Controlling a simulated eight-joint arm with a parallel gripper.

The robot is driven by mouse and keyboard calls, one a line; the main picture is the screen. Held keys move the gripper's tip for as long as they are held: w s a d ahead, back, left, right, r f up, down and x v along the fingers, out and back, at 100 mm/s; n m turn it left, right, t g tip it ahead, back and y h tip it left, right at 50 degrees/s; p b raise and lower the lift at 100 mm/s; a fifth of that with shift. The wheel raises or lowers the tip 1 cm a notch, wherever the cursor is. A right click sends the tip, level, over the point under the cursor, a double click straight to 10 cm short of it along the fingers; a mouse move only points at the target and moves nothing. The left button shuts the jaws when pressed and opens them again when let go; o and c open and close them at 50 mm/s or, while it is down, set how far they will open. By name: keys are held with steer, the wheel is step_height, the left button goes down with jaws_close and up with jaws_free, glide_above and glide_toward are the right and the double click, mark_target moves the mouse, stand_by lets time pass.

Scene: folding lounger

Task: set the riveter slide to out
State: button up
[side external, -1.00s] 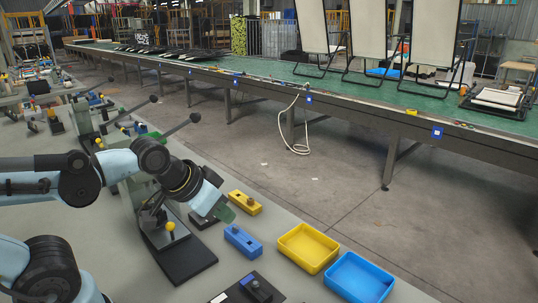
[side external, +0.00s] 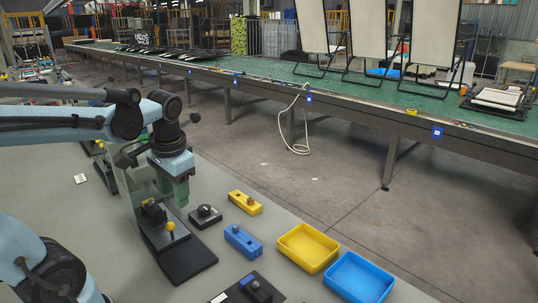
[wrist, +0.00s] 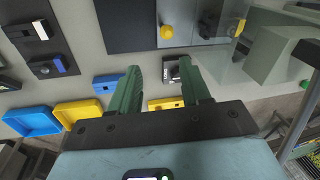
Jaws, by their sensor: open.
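The riveter stands on a black base plate (side external: 186,259) on the grey bench. A yellow knob (side external: 171,226) stands up on the riveter's light plate, apparently the slide's handle. The yellow knob (wrist: 167,32) shows in the wrist view at the top centre, beyond the fingertips. My gripper (side external: 181,200) has green fingers pointing down, beside the riveter's frame and above the plate, near the knob. In the wrist view my gripper (wrist: 159,68) is open with no object held between its fingers. I cannot tell the slide's exact position; the arm hides part of the riveter.
Right of the riveter are a black block with a round knob (side external: 205,216), a yellow block (side external: 245,202) and a blue block (side external: 243,241). A yellow tray (side external: 308,264) and a blue tray (side external: 358,278) stand further right. A black plate (side external: 232,293) lies in front.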

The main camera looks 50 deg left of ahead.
mark_target(170, 223)
steer(key=shift+g, duration=0.4)
steer(key=shift+s+a+f, duration=0.2)
steer(key=shift+a+f, duration=0.35)
steer(key=shift+f, duration=1.4)
steer(key=shift+s+a+f, duration=0.2)
steer(key=shift+a+f, duration=0.4)
steer(key=shift+f, duration=1.3)
steer(key=shift+s+a+f, duration=0.2)
steer(key=shift+a+f, duration=0.35)
steer(key=shift+f, duration=1.4)
steer(key=shift+c, duration=0.4)
jaws_close()
